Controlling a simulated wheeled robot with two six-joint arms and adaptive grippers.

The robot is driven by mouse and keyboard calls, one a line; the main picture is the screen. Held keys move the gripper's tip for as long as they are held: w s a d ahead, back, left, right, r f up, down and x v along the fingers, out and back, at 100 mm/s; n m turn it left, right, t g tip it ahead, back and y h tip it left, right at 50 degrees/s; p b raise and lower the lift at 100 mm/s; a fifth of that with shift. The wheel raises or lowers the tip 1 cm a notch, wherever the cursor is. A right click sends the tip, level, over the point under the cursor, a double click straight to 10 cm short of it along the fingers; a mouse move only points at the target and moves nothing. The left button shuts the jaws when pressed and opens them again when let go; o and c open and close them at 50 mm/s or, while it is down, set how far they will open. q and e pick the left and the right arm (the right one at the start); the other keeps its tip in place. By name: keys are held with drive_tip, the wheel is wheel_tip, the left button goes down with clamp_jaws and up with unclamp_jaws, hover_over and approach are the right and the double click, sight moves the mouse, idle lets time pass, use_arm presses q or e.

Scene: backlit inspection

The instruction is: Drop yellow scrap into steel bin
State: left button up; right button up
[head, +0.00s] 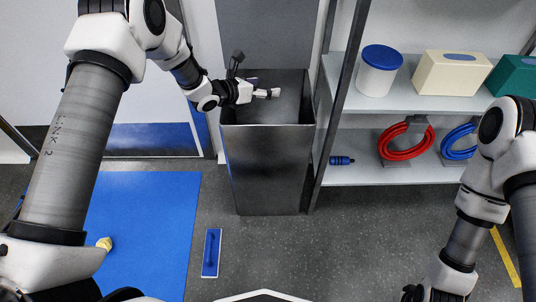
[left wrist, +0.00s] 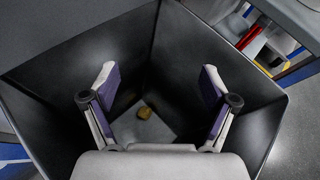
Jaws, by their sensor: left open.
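The steel bin (head: 268,165) is a tall, dark, open-topped box standing on the floor. My left gripper (head: 268,93) is over the bin's mouth. In the left wrist view its two fingers (left wrist: 157,78) are spread wide with nothing between them, pointing down into the bin (left wrist: 205,45). A small yellowish scrap piece (left wrist: 144,112) lies on the bin's floor, apart from the fingers. Another yellow scrap piece (head: 104,244) lies on the blue mat at the left, partly beside my left arm. My right gripper (head: 412,294) shows only in part at the bottom edge, its fingers unclear.
A blue mat (head: 150,215) covers the floor at left, with a small blue plate (head: 211,253) beside it. Shelves (head: 400,100) right of the bin hold a white tub (head: 379,75), a cream box (head: 450,74) and coiled red hose (head: 400,142). Floor before the bin is clear.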

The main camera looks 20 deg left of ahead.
use_arm(q)
drive_tip(key=v, duration=1.1)
drive_tip(key=shift+s, duration=0.2)
